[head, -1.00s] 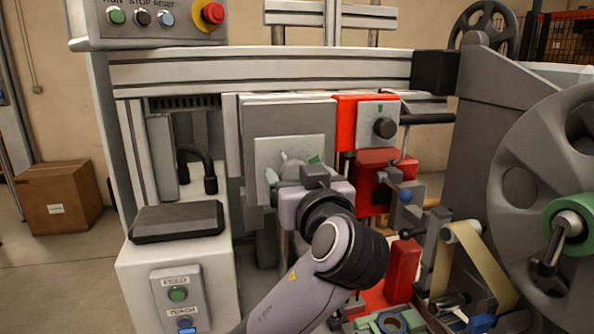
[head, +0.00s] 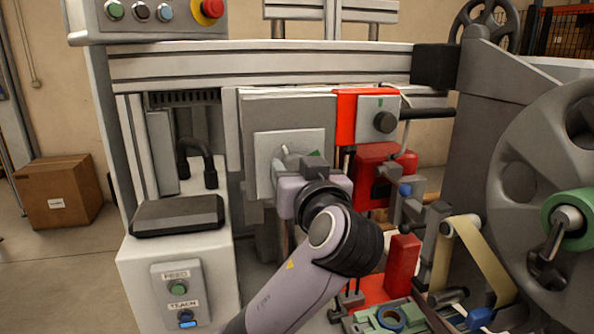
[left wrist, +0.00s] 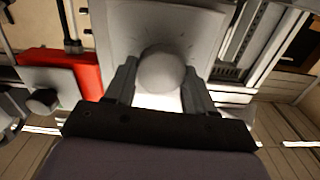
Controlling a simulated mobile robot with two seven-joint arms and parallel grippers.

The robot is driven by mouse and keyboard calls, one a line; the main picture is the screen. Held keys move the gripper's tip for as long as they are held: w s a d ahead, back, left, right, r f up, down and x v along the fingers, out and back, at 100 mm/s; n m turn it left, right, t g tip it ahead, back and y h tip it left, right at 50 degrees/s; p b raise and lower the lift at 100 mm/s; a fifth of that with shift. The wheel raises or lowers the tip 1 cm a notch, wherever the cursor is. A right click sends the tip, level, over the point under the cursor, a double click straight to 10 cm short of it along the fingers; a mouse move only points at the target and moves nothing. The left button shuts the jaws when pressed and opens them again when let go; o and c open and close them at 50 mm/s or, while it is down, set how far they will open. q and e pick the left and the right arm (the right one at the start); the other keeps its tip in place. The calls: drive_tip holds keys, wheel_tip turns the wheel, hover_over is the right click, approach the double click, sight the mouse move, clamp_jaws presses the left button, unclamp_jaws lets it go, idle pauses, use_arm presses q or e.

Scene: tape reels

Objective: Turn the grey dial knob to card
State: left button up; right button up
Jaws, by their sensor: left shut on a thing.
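The grey dial knob (left wrist: 161,70) sits on a light square plate (left wrist: 205,25) with faint marks fanned around it in the left wrist view. My left gripper (left wrist: 160,82) is shut on the knob, with one finger on each side of it. In the head view the left gripper (head: 296,176) is in front of the same plate (head: 265,150), on the machine's grey box. It hides most of the knob there. I cannot read which mark the knob points to. My right gripper is not in view.
Right of the plate is a red box with a dark knob (head: 384,122) and a black bar beside it. Red blocks (head: 402,262) and clamps stand lower right, near a large grey reel (head: 530,190). A button panel (head: 150,14) is at upper left.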

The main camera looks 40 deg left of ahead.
use_arm(q)
drive_tip(key=shift+w+d+f+m, duration=0.1)
drive_tip(key=shift+f+m, duration=0.05)
drive_tip(key=shift+m, duration=4.25)
drive_tip(key=shift+w+d+f+m, duration=0.1)
drive_tip(key=shift+f+m, duration=0.05)
drive_tip(key=shift+m, duration=4.25)
drive_tip(key=o, duration=1)
drive_tip(key=shift+o, duration=0.2)
drive_tip(key=b+v, duration=0.1)
drive_tip(key=v, duration=0.6)
drive_tip(key=shift+s, duration=0.1)
